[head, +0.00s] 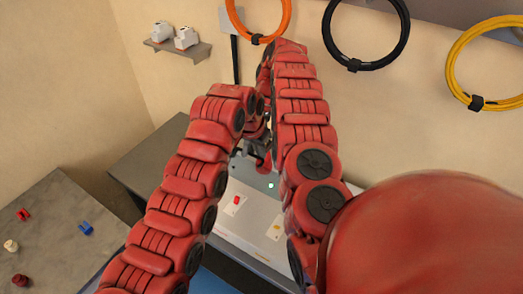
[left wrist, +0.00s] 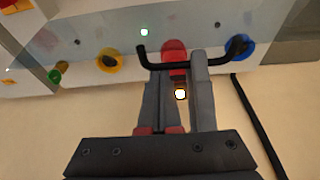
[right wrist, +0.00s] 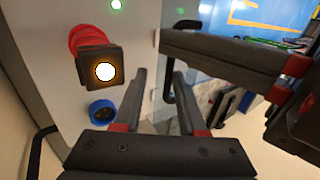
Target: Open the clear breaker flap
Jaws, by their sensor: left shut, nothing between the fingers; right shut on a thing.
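The clear flap (left wrist: 95,35) is a faint see-through sheet over the pale panel in the left wrist view. Its black bar handle (left wrist: 205,65) crosses in front of my left fingertips. My left gripper (left wrist: 180,62) is shut and empty close to the handle. In the right wrist view the black handle (right wrist: 168,85) stands between the fingertips of my right gripper (right wrist: 160,72), which is shut on it. My left fingers reach in from the right there, near the handle.
A red part with a lit square face (right wrist: 103,70) and a blue round part (right wrist: 102,110) stick out of the panel beside my right fingers. The white panel (head: 252,222) carries small coloured parts. A grey table (head: 55,225) with small pieces stands at left.

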